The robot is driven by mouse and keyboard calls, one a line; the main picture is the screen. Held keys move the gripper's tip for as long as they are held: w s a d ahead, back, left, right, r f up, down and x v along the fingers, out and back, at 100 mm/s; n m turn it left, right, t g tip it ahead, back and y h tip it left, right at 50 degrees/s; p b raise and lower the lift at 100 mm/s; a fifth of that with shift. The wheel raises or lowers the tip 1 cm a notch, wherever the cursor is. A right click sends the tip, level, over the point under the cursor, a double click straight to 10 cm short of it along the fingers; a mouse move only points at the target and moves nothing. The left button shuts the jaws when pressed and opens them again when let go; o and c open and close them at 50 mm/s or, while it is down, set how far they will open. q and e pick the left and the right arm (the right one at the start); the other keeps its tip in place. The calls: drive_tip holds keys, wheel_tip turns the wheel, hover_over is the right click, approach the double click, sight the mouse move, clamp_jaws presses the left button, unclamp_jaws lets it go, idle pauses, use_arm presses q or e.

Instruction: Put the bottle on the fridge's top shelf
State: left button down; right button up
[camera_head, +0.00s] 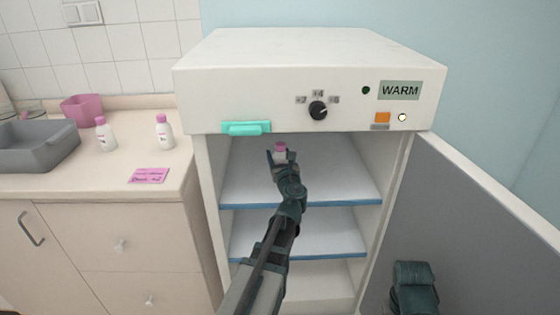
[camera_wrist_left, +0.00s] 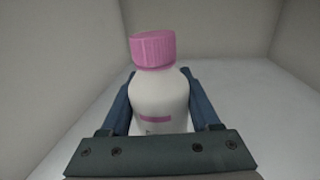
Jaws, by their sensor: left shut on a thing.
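A white bottle with a pink cap (camera_head: 280,147) is inside the open fridge (camera_head: 300,60), over the top shelf (camera_head: 340,180). My left gripper (camera_head: 279,157) is shut on it. In the left wrist view the bottle (camera_wrist_left: 158,92) stands upright between the two fingers, with its base hidden by the gripper body. I cannot tell whether the base touches the shelf. My right gripper (camera_head: 413,285) shows at the bottom right, in front of the open door, away from the bottle; its fingers are not clear.
The grey fridge door (camera_head: 480,230) stands open to the right. A lower shelf (camera_head: 320,235) is empty. On the left counter are two similar bottles (camera_head: 105,134) (camera_head: 164,132), a pink note (camera_head: 149,175), a pink container (camera_head: 82,110) and a grey tray (camera_head: 62,148).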

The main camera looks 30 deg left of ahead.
use_arm(q)
drive_tip(key=shift+w+a+f, duration=0.1)
drive_tip(key=shift+w+a, duration=0.15)
drive_tip(key=shift+w, duration=0.4)
drive_tip(key=shift+w+a+f, duration=0.1)
drive_tip(key=shift+w+a, duration=0.15)
drive_tip(key=shift+w, duration=0.35)
wheel_tip(320, 180, down, 3)
drive_tip(key=b, duration=0.3)
drive_tip(key=shift+s, duration=0.1)
drive_tip(key=shift+f+b, duration=0.2)
drive_tip(key=shift+b, duration=0.2)
drive_tip(key=shift+f, duration=0.15)
drive_tip(key=shift+c, duration=0.6)
unclamp_jaws()
drive_tip(key=shift+r, duration=0.35)
drive_tip(key=v, duration=1.2)
drive_tip(key=shift+d+f, duration=0.1)
drive_tip(key=shift+f, duration=0.05)
